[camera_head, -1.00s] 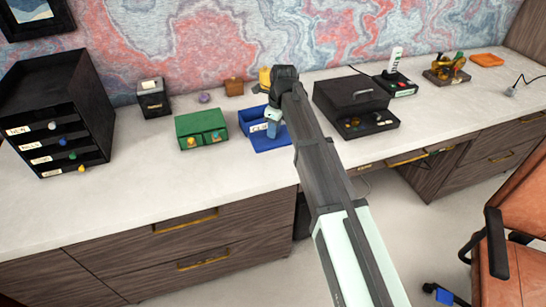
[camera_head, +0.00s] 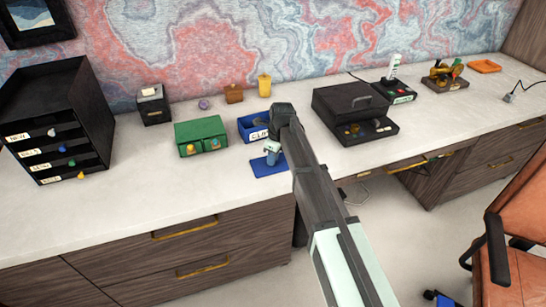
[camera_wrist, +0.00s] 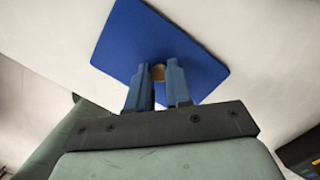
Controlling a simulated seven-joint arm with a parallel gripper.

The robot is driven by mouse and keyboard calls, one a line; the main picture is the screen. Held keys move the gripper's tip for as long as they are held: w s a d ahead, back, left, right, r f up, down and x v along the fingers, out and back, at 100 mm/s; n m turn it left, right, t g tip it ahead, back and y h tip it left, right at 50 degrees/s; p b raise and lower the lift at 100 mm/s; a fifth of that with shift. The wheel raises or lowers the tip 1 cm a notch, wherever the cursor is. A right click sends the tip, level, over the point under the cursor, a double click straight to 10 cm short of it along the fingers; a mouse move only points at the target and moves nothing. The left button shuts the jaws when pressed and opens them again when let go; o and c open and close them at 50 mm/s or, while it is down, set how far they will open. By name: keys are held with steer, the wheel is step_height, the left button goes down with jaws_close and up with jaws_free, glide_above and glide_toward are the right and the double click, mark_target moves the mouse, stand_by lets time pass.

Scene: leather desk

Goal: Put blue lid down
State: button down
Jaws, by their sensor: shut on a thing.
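The blue lid (camera_head: 264,170) is a flat blue rectangle with a small brass-coloured knob (camera_wrist: 159,74). It is at the desk front of the open blue box (camera_head: 252,123), which has a white label. My gripper (camera_head: 271,157) is shut on the lid's knob. The wrist view shows the lid (camera_wrist: 130,40) beyond my fingertips (camera_wrist: 159,80), with the knob between them. The lid looks level and close to the pale desk top; I cannot tell whether it touches. My arm hides the box's right part.
A green box (camera_head: 201,133) with two knobs stands left of the blue box. A black case (camera_head: 345,100) stands right of my arm. A black drawer unit (camera_head: 50,105) is far left. Bare desk top (camera_head: 170,190) lies left of the lid, and the front edge is near.

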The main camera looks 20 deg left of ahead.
mark_target(278, 165)
steer(key=shift+f, duration=0.15)
steer(key=c, duration=1)
jaws_free()
steer(key=shift+c, duration=0.2)
steer(key=shift+r, duration=0.2)
step_height(278, 165, up, 12)
steer(key=d, duration=0.1)
steer(key=shift+d, duration=0.4)
steer(key=shift+f, duration=0.1)
